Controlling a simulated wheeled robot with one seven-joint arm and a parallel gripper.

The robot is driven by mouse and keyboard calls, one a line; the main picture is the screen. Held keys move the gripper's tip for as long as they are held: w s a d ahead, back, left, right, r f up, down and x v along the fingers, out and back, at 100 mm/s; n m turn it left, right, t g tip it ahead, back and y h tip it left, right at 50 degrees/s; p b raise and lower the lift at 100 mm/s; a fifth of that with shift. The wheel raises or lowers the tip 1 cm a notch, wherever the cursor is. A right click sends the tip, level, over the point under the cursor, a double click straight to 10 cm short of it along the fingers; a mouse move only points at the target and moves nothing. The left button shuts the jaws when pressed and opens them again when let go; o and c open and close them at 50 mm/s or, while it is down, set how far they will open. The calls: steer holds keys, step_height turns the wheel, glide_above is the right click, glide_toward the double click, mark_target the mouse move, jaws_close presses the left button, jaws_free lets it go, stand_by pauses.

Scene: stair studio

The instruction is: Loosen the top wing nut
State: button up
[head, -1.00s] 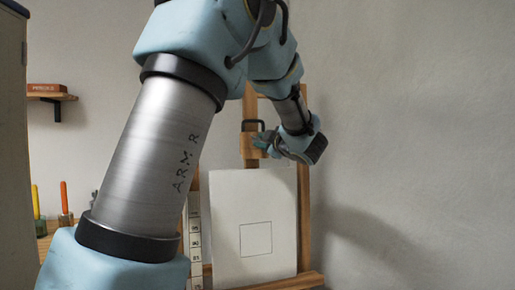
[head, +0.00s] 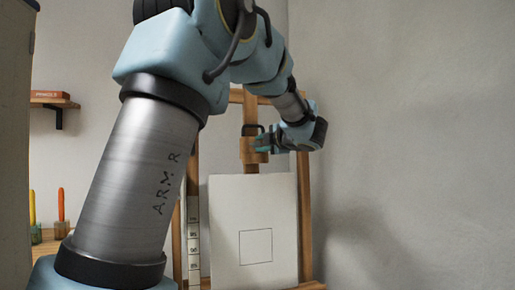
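A wooden easel (head: 304,215) stands against the wall and holds a white board (head: 225,215) with a square outline drawn on it. Above the board, a wooden block (head: 247,157) sits on the easel's middle post, with a black handle-shaped piece (head: 246,129) on top. My gripper (head: 262,144) comes in from the right, its teal fingers at the block's right side. The fingers are small and overlap the block, so I cannot tell whether they touch it or are open. I cannot make out a wing nut; the gripper may hide it.
A measuring strip (head: 193,240) stands left of the board. At far left are a small wall shelf (head: 55,104) with a box (head: 50,95) and a low surface with orange (head: 61,204) and yellow (head: 32,207) upright sticks. The right wall side is clear.

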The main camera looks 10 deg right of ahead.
steer(key=shift+o, duration=0.5)
steer(key=s+b, duration=0.1)
steer(key=s, duration=0.5)
steer(key=shift+d+r, duration=0.25)
steer(key=shift+d, duration=0.15)
